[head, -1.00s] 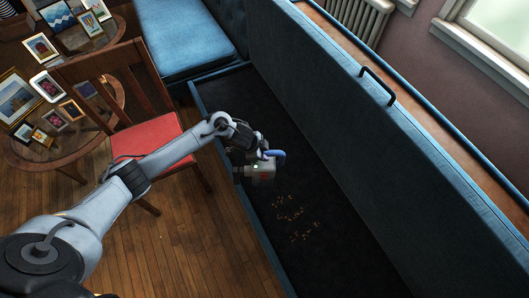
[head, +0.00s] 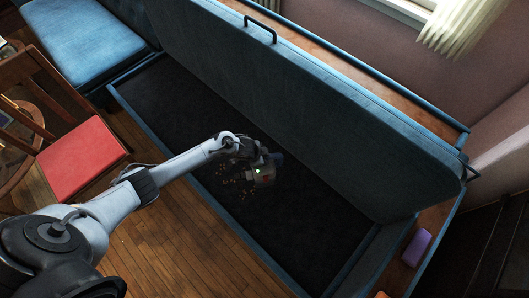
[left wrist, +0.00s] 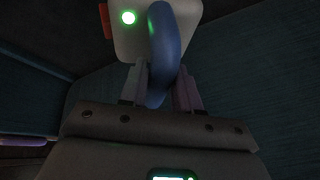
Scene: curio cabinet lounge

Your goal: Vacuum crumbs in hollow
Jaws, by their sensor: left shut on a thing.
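The hollow (head: 310,225) is the dark inside of a blue bench, whose padded lid (head: 300,110) stands raised. Tan crumbs (head: 236,178) lie on its floor in the middle. My left gripper (head: 256,163) is shut on the blue handle of a small grey handheld vacuum (head: 265,176). The vacuum is over the hollow beside the crumbs, to their right, and may cover some. I cannot tell whether it touches the floor. In the left wrist view the handle (left wrist: 163,45) is between the fingers, and a green light glows on the vacuum's pale body (left wrist: 187,25).
A wooden chair with a red seat (head: 80,160) stands at the left, outside the bench's front edge. A purple block (head: 417,247) lies on the wooden ledge at the right. The right part of the hollow is empty.

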